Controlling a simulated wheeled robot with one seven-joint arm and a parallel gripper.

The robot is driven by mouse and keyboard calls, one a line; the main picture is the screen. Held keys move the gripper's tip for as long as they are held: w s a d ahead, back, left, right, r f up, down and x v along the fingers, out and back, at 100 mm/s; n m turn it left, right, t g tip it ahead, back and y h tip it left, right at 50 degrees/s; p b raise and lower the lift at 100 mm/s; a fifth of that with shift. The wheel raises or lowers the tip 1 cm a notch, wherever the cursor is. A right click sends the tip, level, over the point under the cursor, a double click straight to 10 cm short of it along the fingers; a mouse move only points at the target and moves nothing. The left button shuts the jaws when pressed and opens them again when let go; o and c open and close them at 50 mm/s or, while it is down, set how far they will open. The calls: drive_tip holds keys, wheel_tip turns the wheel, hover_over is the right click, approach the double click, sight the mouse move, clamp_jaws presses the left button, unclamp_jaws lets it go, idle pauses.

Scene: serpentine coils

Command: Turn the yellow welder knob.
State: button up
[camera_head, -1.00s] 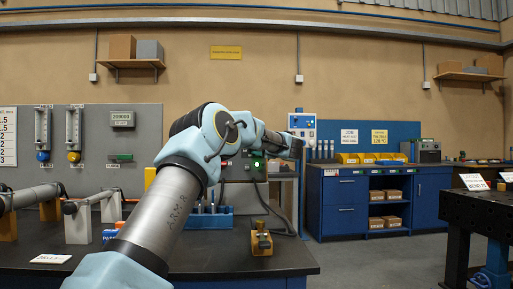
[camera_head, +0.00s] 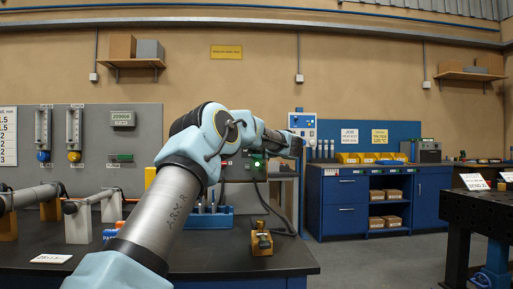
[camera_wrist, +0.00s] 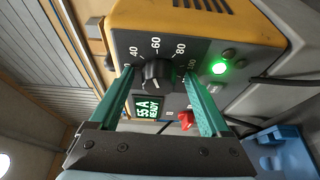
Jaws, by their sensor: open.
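The welder (camera_wrist: 215,35) has a yellow-orange case and a dark front panel in the wrist view. Its knob (camera_wrist: 158,75) is black, with a dial marked 40, 60, 80 and 100 around it. The display (camera_wrist: 148,107) below reads 55 A READY. A green lamp (camera_wrist: 219,68) is lit and a red switch (camera_wrist: 186,119) sits below right of the knob. My gripper (camera_wrist: 158,72) is open, its green fingers on either side of the knob; contact cannot be told. In the head view the welder (camera_head: 244,166) is largely hidden behind my arm.
A blue tray (camera_head: 210,221) and a brass-coloured clamp block (camera_head: 262,242) stand on the dark bench (camera_head: 215,262). Pipes on supports (camera_head: 77,224) are at left. A panel (camera_head: 135,150) holds two flowmeters. A blue cabinet (camera_head: 345,205) stands at the back right.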

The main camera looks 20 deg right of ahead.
drive_tip(key=b+v, duration=0.2)
drive_tip(key=v, duration=0.8)
drive_tip(key=shift+s, duration=0.4)
drive_tip(key=shift+d, duration=0.1)
